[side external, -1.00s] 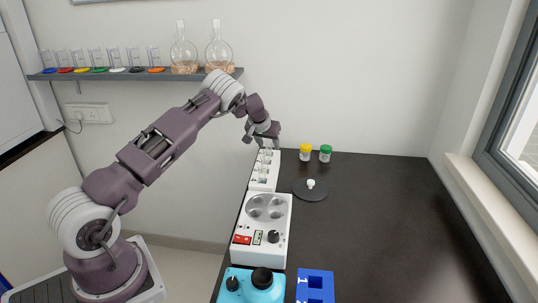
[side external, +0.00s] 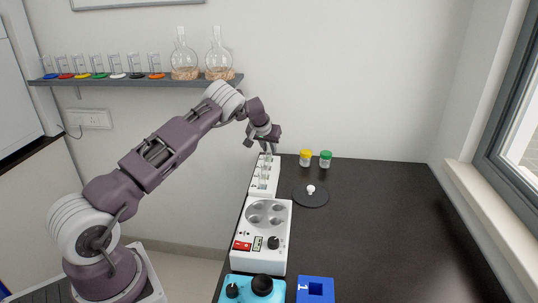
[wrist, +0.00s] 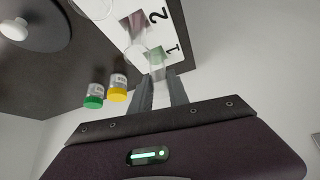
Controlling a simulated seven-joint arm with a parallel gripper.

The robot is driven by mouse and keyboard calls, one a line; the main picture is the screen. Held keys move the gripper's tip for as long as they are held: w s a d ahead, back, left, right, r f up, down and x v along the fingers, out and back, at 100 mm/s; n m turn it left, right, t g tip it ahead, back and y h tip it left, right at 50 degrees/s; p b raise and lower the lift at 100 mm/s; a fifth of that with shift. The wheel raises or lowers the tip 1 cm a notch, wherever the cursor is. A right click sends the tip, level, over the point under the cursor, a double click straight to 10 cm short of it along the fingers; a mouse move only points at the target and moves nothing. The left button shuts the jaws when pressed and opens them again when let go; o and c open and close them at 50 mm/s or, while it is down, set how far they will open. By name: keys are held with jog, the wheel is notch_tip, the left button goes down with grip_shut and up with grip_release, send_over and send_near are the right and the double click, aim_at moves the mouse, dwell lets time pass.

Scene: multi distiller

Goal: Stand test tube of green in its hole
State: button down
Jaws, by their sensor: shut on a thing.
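The test tube of green (wrist: 156,58) is clear glass with green in it, seen in the wrist view. My gripper (wrist: 161,92) is shut on it, one finger on each side. The tube's far end is over the white holder (wrist: 180,22), by the printed number 1. I cannot tell whether the tube is in the hole. In the side view my gripper (side external: 266,149) is above the far end of the white holder (side external: 264,187), where clear glass shows just under the fingers.
A yellow-capped jar (side external: 306,158) and a green-capped jar (side external: 325,159) stand right of the holder. A dark disc with a white knob (side external: 311,195) lies nearer. A white device with round wells (side external: 263,235) stands in front. The right side of the dark bench (side external: 400,230) is clear.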

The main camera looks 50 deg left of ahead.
jog(key=r, duration=0.7)
jog(key=shift+d+r, duration=0.25)
jog(key=shift+r, duration=0.15)
jog(key=s+d+r+n+y, duration=0.1)
jog(key=s+d+n, duration=0.1)
jog(key=s+d, duration=0.4)
jog(key=s+d+r+n, duration=0.1)
jog(key=s+d, duration=0.3)
jog(key=d, duration=0.5)
jog(key=s+d+f+n+g, duration=0.1)
jog(key=s+d+f, duration=0.3)
jog(key=s, duration=0.4)
jog(key=shift+s+f+g+y, duration=0.4)
jog(key=shift+f, duration=2.25)
